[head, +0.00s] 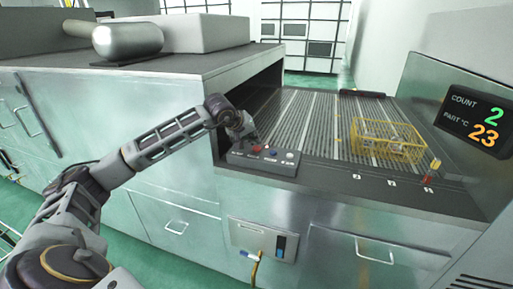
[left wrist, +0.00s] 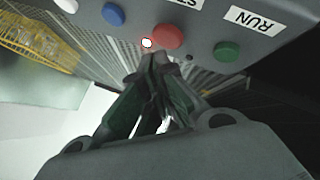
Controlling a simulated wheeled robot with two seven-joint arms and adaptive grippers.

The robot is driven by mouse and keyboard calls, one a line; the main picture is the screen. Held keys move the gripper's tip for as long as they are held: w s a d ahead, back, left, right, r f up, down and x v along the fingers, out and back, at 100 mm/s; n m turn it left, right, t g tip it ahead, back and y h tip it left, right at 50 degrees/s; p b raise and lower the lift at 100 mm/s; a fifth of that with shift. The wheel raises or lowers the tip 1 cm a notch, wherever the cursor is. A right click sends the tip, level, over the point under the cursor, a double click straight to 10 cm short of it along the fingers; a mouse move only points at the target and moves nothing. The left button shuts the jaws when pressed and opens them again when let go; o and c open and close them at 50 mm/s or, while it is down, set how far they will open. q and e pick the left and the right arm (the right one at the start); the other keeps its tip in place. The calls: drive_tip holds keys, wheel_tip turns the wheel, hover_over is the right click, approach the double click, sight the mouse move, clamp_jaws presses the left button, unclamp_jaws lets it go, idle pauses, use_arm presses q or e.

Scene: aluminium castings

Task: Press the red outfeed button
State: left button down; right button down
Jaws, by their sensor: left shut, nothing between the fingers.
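The button panel (head: 262,162) is a dark box at the near left corner of the conveyor. The red button (head: 256,148) sits on its top; in the left wrist view the large round red button (left wrist: 168,37) lies between a green button (left wrist: 226,52) labelled RUN and a blue button (left wrist: 113,14). My left gripper (head: 247,137) is shut and empty, low over the panel. In the left wrist view its fingertips (left wrist: 150,62) show close to the red button; I cannot tell whether they touch. My right gripper is out of view.
A yellow wire basket (head: 387,141) with castings stands on the slatted conveyor (head: 312,118). A display (head: 476,119) reads COUNT 2, PART °C 23. A steel housing (head: 190,68) rises left of the panel, close to my left arm. A white button (head: 290,155) sits at the panel's right.

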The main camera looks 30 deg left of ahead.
use_arm(q)
drive_tip(key=shift+r, duration=0.1)
idle(0.3)
drive_tip(key=shift+r+p, duration=0.35)
drive_tip(key=shift+r, duration=0.05)
drive_tip(key=shift+r+p, duration=1.25)
drive_tip(key=shift+r, duration=0.8)
